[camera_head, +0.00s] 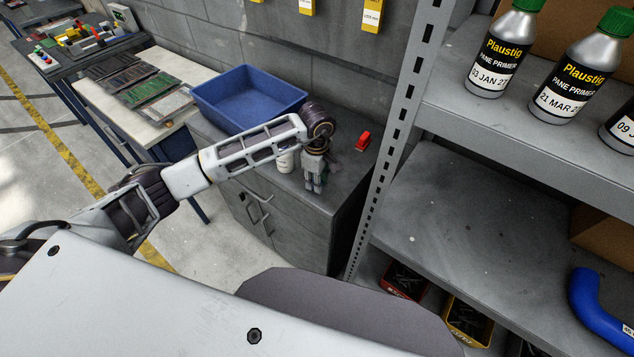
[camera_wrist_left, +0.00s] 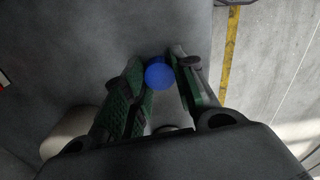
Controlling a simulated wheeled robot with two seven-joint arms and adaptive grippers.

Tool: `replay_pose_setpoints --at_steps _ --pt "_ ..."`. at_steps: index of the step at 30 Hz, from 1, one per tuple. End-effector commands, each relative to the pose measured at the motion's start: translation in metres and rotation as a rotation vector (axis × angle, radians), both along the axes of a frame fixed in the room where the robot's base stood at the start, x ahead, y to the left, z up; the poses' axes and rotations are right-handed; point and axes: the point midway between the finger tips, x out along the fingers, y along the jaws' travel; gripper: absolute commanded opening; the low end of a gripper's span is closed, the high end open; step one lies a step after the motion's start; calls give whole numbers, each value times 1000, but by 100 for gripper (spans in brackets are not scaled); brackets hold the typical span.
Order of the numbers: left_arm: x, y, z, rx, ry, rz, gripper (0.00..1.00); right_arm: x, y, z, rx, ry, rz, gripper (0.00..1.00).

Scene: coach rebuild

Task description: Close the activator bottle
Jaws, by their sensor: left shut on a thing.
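A small white bottle (camera_head: 285,162), perhaps the activator bottle, stands on the grey cabinet top, just left of my left gripper (camera_head: 314,187) and partly hidden by my arm. Its top and label cannot be made out. My left gripper points down over the cabinet. In the left wrist view its green-padded fingers (camera_wrist_left: 160,82) are shut on a round blue cap (camera_wrist_left: 158,76). What lies under the cap is hidden. A pale rounded shape (camera_wrist_left: 65,135) shows beside the left finger, too unclear to name. My right gripper is not in view.
A blue bin (camera_head: 250,100) stands on the cabinet (camera_head: 345,190) behind my left arm. A small red object (camera_head: 362,141) lies to the right of the gripper. A metal shelf post (camera_head: 395,140) rises beside the cabinet. Plaustig primer bottles (camera_head: 500,55) stand on the upper shelf.

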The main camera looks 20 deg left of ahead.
Motion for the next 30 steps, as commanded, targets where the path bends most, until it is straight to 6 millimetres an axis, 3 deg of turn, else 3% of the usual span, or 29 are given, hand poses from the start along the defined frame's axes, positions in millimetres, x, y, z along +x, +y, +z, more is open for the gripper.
replay_pose_setpoints --at_steps 11,30 --pt "1 0 14 -1 -3 0 20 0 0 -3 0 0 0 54" --pt "1 0 90 1 -1 0 20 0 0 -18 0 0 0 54"
